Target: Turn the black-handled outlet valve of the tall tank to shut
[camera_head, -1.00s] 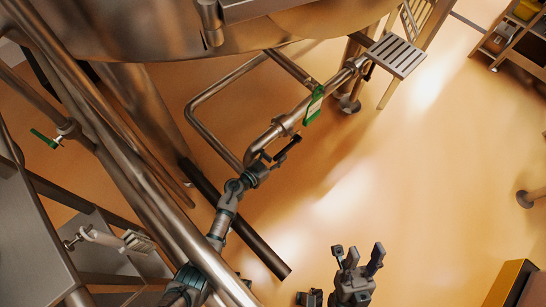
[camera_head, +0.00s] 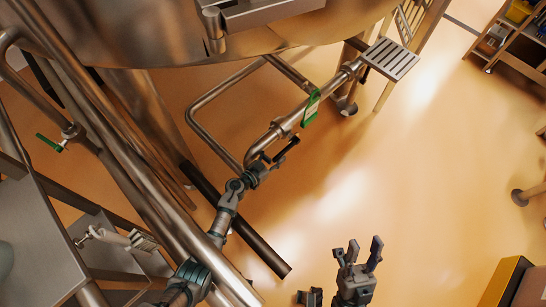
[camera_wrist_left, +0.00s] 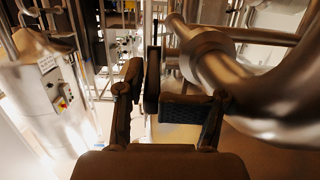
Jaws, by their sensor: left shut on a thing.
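The tall steel tank (camera_head: 150,45) fills the top left of the head view, with a steel outlet pipe (camera_head: 262,143) below it. The black valve handle (camera_head: 288,149) sticks out beside this pipe, slanting up to the right. My left gripper (camera_head: 266,165) is at the handle's lower end, shut on it. In the left wrist view the black handle (camera_wrist_left: 152,70) stands between the two fingers of my left gripper (camera_wrist_left: 155,100), with the pipe (camera_wrist_left: 225,60) close on the right. My right gripper (camera_head: 360,257) is open and empty over the floor at the bottom.
A green-handled valve (camera_head: 312,107) sits further along the pipe, and another green handle (camera_head: 48,142) is at the left. Thick steel pipes (camera_head: 150,185) run beside my left arm. A slatted step (camera_head: 390,58) stands at the upper right.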

